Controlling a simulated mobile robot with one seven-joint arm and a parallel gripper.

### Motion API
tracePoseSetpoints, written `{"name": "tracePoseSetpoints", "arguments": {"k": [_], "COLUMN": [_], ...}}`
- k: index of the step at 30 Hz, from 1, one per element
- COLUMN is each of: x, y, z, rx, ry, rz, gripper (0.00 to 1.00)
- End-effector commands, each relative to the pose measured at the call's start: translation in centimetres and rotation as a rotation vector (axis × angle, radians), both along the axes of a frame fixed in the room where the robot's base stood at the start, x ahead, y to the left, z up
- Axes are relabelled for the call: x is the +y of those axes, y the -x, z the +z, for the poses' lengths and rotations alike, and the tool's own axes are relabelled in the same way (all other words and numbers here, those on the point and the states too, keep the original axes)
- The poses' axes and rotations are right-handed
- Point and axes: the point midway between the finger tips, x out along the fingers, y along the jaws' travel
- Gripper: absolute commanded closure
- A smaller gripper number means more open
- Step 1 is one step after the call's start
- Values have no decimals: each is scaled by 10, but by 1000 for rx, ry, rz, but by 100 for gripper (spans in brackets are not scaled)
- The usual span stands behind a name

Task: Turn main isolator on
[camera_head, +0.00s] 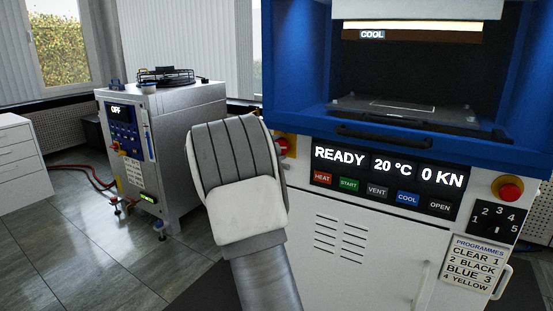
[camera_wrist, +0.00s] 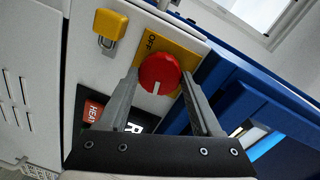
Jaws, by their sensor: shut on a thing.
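The main isolator is a round red knob (camera_wrist: 158,75) with a white mark, on a yellow plate (camera_wrist: 181,52) on the press's white front. The plate reads "OFF" beside the knob. The white mark points to the bottom of the wrist picture. My gripper (camera_wrist: 159,78) has one finger on each side of the knob and is shut on it. In the head view the isolator's yellow plate (camera_head: 291,139) shows only in part at the right edge of my arm, which hides my fingers.
A yellow tab with a padlock (camera_wrist: 107,45) sits close by the isolator. The press display (camera_head: 390,168) reads READY, 20 °C, 0 KN, above several coloured buttons. A red push-button (camera_head: 510,191) is at the right. A grey unit (camera_head: 180,140) showing OFF stands left.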

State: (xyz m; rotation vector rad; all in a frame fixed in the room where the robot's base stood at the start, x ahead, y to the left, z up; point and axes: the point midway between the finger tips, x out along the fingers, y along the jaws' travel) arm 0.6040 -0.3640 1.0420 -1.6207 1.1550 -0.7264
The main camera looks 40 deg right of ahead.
Motion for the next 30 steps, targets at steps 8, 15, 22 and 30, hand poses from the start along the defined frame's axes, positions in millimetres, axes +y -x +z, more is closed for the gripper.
{"name": "tracePoseSetpoints", "arguments": {"k": [8,15,22,30], "x": [1,1,1,1], "y": [0,0,0,0], "z": [-3,-2,-1,-1], "rx": [-135,-184,-193,-193], "ry": [-58,-79,-83,-83], "rz": [1,2,2,2], "gripper": [90,90,90,27]}}
